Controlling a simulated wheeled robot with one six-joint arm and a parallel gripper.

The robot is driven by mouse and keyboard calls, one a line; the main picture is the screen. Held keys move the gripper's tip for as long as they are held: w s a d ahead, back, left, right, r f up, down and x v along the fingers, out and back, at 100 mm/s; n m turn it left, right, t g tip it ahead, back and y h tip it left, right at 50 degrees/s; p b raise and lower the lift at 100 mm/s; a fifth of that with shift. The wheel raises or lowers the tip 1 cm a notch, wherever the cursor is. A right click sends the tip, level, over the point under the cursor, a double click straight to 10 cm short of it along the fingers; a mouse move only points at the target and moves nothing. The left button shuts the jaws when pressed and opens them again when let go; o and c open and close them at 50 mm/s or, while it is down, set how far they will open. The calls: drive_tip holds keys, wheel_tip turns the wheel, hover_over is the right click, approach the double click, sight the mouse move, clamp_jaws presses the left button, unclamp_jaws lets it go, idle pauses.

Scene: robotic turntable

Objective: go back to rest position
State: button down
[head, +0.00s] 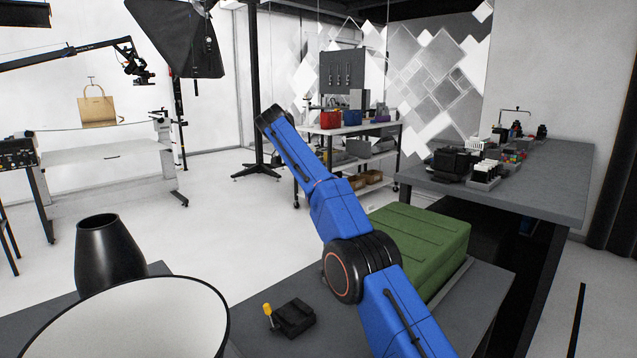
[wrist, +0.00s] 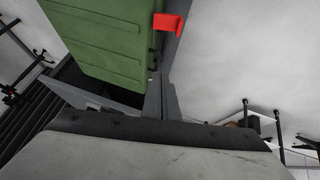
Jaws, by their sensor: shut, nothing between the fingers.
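My blue arm (head: 325,205) rises from the bottom right of the head view and leans up to the left, ending in a dark joint. My gripper cannot be made out in that view. In the wrist view, my gripper (wrist: 163,82) shows as grey fingers beyond a pale, dark-edged body at the bottom. It is shut and empty. A green case (wrist: 105,35) fills the upper left there, apart from the fingers as far as I can tell. The same green case (head: 425,245) lies behind my arm in the head view, partly covered by it.
A small black holder (head: 293,318) with a yellow-handled tool is left of my arm. A dark vase-shaped object (head: 105,255) and a large white bowl-shaped object (head: 130,318) stand front left. A grey workbench (head: 540,190) is at right. The floor (head: 225,235) is open left of my arm.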

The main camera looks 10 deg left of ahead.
drive_tip(key=shift+s+r, duration=0.1)
drive_tip(key=shift+r, duration=0.1)
drive_tip(key=s+d+r+n+y, duration=0.1)
drive_tip(key=s+d+r, duration=0.1)
drive_tip(key=d+r, duration=0.5)
drive_tip(key=s+d+r+n, duration=0.2)
drive_tip(key=d+r, duration=0.1)
drive_tip(key=d, duration=0.8)
drive_tip(key=s+d+n+y, duration=0.2)
drive_tip(key=s+d, duration=1.3)
drive_tip(key=s+d+f+y, duration=0.1)
drive_tip(key=s+d+f, duration=0.2)
drive_tip(key=s, duration=0.4)
drive_tip(key=s+d+f+n, duration=0.1)
drive_tip(key=s+d+f, duration=0.25)
drive_tip(key=s, duration=0.35)
drive_tip(key=s+d+f+y, duration=0.1)
drive_tip(key=s+d+f, duration=0.15)
drive_tip(key=s, duration=0.45)
drive_tip(key=s+d+f, duration=0.2)
drive_tip(key=s+f, duration=0.6)
drive_tip(key=s, duration=0.1)
drive_tip(key=s+d+f, duration=0.1)
drive_tip(key=s+f, duration=0.8)
drive_tip(key=shift+s+d+f+t+y, duration=0.2)
drive_tip(key=shift+s+d+t+y, duration=0.1)
drive_tip(key=shift+s+d+y, duration=0.1)
